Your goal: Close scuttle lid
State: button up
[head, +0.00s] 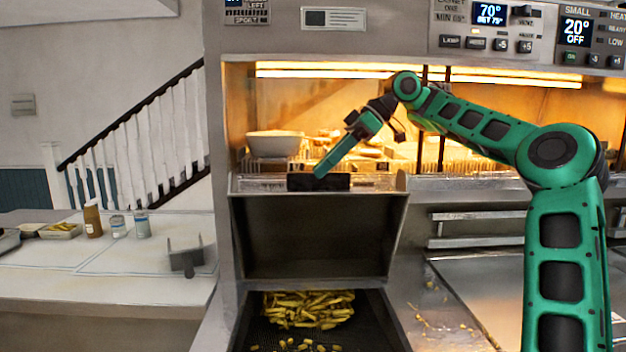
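The scuttle lid (315,240) is a grey metal panel standing raised above the chip scuttle (375,325). A black handle (335,184) runs along its top edge. The scuttle is open below, with yellow chips (305,308) lying on its dark perforated bottom. My gripper (320,174) reaches down from the upper right. Its green finger ends at the black handle and appears to touch or nearly touch it. One finger hides the other, so I cannot tell whether it is open, or holding the handle.
A lit heated cabinet behind the lid holds a white bowl (274,144) and wire racks. A control panel (530,32) runs above. A metal worktop (480,295) with chip scraps lies to the right. A counter with bottles (93,220) stands to the left.

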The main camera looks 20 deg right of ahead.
jog(key=shift+x, duration=1.8)
grip_shut()
